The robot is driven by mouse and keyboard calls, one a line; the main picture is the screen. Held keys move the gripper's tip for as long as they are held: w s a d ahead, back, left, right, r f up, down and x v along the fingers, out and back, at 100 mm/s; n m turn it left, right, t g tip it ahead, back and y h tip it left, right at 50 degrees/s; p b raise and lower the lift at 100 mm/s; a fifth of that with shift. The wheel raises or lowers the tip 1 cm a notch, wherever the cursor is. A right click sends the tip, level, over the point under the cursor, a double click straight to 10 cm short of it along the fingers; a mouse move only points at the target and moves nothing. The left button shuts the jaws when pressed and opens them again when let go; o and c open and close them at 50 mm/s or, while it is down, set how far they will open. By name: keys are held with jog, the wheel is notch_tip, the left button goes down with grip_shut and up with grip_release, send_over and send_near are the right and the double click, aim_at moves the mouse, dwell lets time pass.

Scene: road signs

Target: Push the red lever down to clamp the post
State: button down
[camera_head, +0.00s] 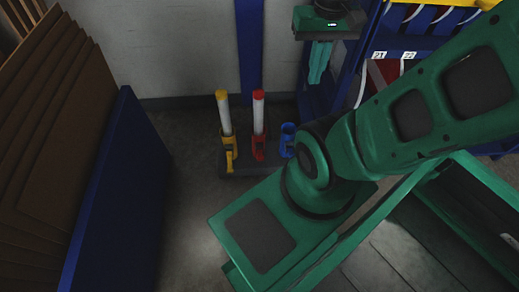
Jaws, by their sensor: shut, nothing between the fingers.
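A red clamp holder (258,148) stands on a dark base on the floor near the back wall, in the middle of the view. A white post (258,118) with a red top stands upright in it. A red part, likely the lever, shows low at the front of the holder; it is too small to tell its exact angle. My green arm fills the right of the view, passing to the right of the holder and out at the right edge. My gripper does not show.
A yellow holder (230,148) with a white post stands left of the red one, and a blue holder (288,138) right of it. A blue-edged rack (120,185) of brown boards stands at left. A blue shelf unit is at upper right. Floor between is clear.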

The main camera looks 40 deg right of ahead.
jog(key=w+d+f+g, duration=0.1)
jog(key=w+d+f, duration=0.2)
jog(key=w+f, duration=0.5)
jog(key=w+d+f, duration=0.2)
jog(key=w+f, duration=0.5)
jog(key=w, duration=0.3)
jog(key=w+f, duration=0.3)
jog(key=f, duration=0.9)
jog(key=w+a+f, duration=0.1)
jog(key=w+f, duration=0.3)
jog(key=f, duration=0.8)
jog(key=shift+w+a+y, duration=0.15)
jog(key=shift+a+y, duration=0.15)
jog(key=shift+f, duration=0.15)
send_over(260, 154)
notch_tip(260, 154, down, 22)
jog(key=shift+a+r, duration=0.15)
jog(key=shift+r, duration=0.05)
jog(key=shift+s+a+f, duration=0.25)
jog(key=shift+s+f, duration=0.1)
jog(key=shift+s, duration=0.15)
